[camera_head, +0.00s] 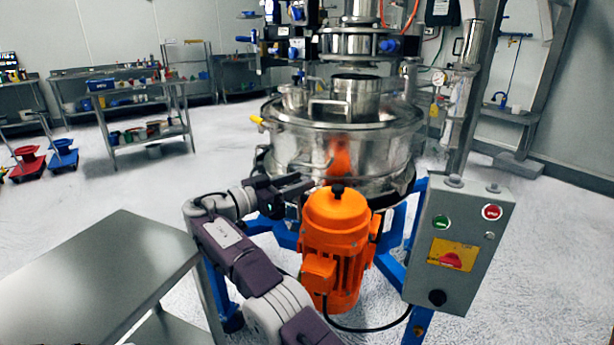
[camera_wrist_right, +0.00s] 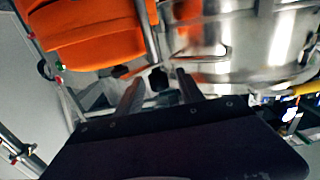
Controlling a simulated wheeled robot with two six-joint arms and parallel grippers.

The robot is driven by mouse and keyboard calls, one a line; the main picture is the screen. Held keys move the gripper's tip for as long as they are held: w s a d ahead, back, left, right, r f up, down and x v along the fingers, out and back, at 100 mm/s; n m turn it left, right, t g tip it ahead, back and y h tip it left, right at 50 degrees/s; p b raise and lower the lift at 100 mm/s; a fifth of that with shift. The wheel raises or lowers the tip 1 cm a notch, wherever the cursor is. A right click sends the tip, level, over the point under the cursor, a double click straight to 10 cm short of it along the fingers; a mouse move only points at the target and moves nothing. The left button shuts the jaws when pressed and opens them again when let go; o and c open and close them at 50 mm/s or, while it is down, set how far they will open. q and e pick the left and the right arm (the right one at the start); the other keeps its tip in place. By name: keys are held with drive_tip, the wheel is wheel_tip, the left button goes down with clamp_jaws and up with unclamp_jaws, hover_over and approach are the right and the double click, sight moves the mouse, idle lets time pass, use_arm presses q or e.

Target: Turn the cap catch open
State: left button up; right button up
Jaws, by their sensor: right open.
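The steel sifter drum (camera_head: 290,150) stands in the middle of the head view. I cannot pick out the cap catch for certain. In the wrist view a small dark knob-like piece (camera_wrist_right: 158,79) shows between my fingertips, against the steel drum (camera_wrist_right: 240,55); it may be the catch. My right gripper (camera_head: 303,186) is at the front of the drum, just left of the orange motor's top. Its two fingers are apart in the wrist view (camera_wrist_right: 160,74). Whether they touch the dark piece cannot be told. My left gripper is out of view.
The orange motor (camera_head: 333,240) stands right beside my right gripper and also fills the upper left of the wrist view (camera_wrist_right: 90,35). A grey control box (camera_head: 460,240) is to its right on the blue frame (camera_head: 392,262). A steel table (camera_head: 90,270) is at lower left.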

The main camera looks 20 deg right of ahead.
sight(294, 183)
drive_tip(key=p+v, duration=0.3)
drive_tip(key=v, duration=0.3)
drive_tip(key=shift+r, duration=0.1)
drive_tip(key=shift+p, duration=0.3)
